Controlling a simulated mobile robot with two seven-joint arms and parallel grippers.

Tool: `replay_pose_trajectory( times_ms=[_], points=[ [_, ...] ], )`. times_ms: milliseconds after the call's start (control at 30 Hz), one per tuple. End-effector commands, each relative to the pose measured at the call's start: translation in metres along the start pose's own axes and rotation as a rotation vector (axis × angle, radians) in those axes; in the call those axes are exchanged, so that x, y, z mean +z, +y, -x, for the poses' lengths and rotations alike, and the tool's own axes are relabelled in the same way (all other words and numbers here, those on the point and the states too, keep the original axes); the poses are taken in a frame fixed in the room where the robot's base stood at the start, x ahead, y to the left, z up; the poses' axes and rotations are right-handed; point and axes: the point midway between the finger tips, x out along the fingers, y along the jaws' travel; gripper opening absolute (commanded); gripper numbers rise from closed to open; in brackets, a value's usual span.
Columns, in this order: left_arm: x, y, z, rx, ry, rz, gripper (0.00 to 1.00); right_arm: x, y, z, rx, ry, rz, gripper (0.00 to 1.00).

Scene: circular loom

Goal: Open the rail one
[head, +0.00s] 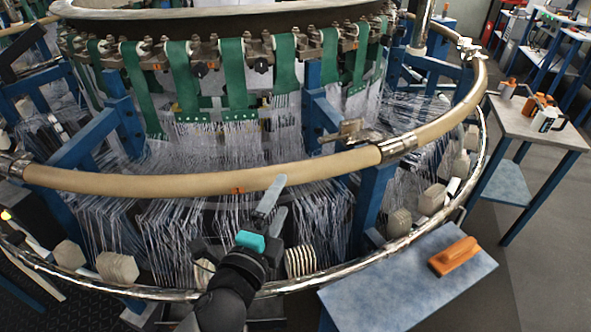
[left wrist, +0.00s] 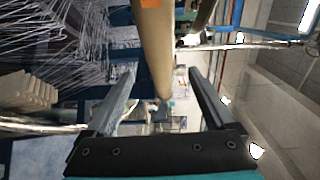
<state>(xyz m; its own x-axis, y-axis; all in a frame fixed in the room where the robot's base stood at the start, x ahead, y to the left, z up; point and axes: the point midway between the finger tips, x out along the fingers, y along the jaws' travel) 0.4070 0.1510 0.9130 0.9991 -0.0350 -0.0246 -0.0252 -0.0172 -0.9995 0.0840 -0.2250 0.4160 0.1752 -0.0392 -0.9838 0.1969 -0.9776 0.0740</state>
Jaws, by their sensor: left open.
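A curved tan rail (head: 150,182) runs across the front of the loom, with metal joints at its left end (head: 14,166) and right end (head: 398,147). It carries a small orange mark, and no label naming it as rail one can be read. My left gripper (head: 274,203) is open, with its fingers just below and in front of this rail. In the left wrist view the rail (left wrist: 155,50) lies beyond and between the two open fingers (left wrist: 163,85), apart from them as far as I can tell. My right gripper is not in view.
A second tan rail section (head: 455,112) curves back on the right. A shiny metal ring (head: 345,268) runs below the rail, with pale thread bobbins (head: 117,267) inside it. A blue-grey table (head: 390,285) at the front right holds an orange tool (head: 454,256).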

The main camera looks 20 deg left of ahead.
Motion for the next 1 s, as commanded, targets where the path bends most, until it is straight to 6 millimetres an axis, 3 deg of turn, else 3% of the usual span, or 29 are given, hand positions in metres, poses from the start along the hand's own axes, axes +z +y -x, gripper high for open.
replay_pose_trajectory(
  times_ms=[600, 1000],
  points=[
    [0.000, 0.001, -0.082, 0.000, -0.001, -0.001, 0.89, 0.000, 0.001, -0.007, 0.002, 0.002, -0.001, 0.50],
    [0.000, 0.001, -0.097, 0.001, 0.000, -0.001, 0.89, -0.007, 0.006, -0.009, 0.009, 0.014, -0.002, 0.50]
  ],
)
